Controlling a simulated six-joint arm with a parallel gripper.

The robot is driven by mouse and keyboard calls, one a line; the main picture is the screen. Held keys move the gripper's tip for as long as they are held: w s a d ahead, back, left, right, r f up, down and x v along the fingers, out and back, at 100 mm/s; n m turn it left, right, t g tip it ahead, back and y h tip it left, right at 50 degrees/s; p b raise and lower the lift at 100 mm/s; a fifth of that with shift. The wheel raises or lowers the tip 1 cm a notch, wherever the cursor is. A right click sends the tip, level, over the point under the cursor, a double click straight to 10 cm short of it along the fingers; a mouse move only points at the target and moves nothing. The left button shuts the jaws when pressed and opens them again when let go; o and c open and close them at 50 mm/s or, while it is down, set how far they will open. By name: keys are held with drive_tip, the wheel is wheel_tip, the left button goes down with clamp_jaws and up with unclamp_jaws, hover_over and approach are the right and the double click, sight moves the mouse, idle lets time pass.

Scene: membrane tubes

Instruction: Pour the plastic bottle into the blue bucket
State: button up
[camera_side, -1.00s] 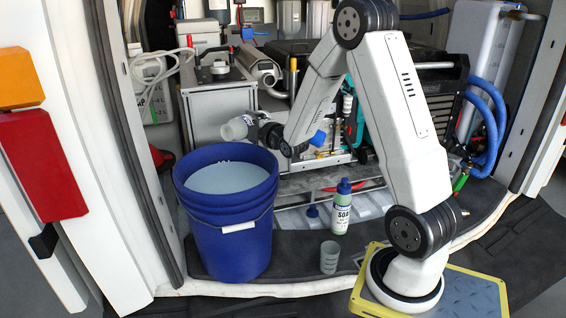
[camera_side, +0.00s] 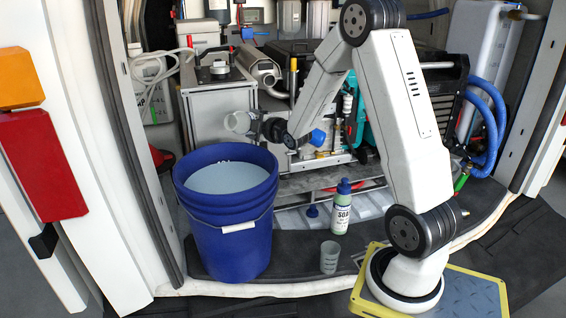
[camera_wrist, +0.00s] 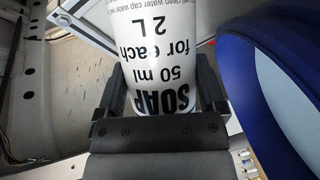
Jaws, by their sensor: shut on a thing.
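My gripper (camera_side: 262,129) is shut around a pale plastic bottle (camera_side: 239,122), held on its side with its far end to the left. In the wrist view the bottle (camera_wrist: 160,50) is white with upside-down soap and water print, between the two dark fingers of my gripper (camera_wrist: 158,88). The blue bucket (camera_side: 226,240) stands below and slightly left, filled near the rim with pale liquid. The bottle appears above the bucket's back rim; whether it is over the opening is unclear. The bucket wall (camera_wrist: 265,95) also shows at the right in the wrist view. No stream is visible.
A green soap bottle (camera_side: 341,210) with a blue cap stands upright right of the bucket. A small grey cup (camera_side: 329,258) stands in front of it, and a small blue cap (camera_side: 312,211) lies nearby. A grey metal box (camera_side: 215,105) stands behind the held bottle.

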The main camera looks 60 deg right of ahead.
sight(252, 114)
drive_tip(key=shift+a+r+m+g+y, duration=0.1)
drive_tip(key=shift+a+m+g+y, duration=0.25)
drive_tip(key=shift+m+y, duration=0.45)
drive_tip(key=shift+a+r+m+g+y, duration=0.15)
drive_tip(key=shift+a+r+m+y, duration=0.1)
drive_tip(key=shift+r+m, duration=0.6)
drive_tip(key=shift+a+r+m+g+y, duration=0.15)
drive_tip(key=shift+a+r+m, duration=0.1)
drive_tip(key=shift+r+m, duration=0.55)
drive_tip(key=shift+d+r, duration=0.1)
drive_tip(key=shift+d+r+m+y, duration=0.25)
drive_tip(key=shift+r+m+y, duration=0.2)
drive_tip(key=shift+m+y, duration=0.45)
drive_tip(key=shift+d+f+m+y, duration=0.1)
drive_tip(key=shift+f+m+y, duration=0.25)
drive_tip(key=shift+m, duration=0.3)
drive_tip(key=shift+f+m+y, duration=0.15)
drive_tip(key=shift+m+y, duration=0.1)
drive_tip(key=shift+m, duration=0.15)
drive_tip(key=shift+f+m+y, duration=0.2)
drive_tip(key=shift+m+y, duration=0.1)
drive_tip(key=shift+m, duration=0.1)
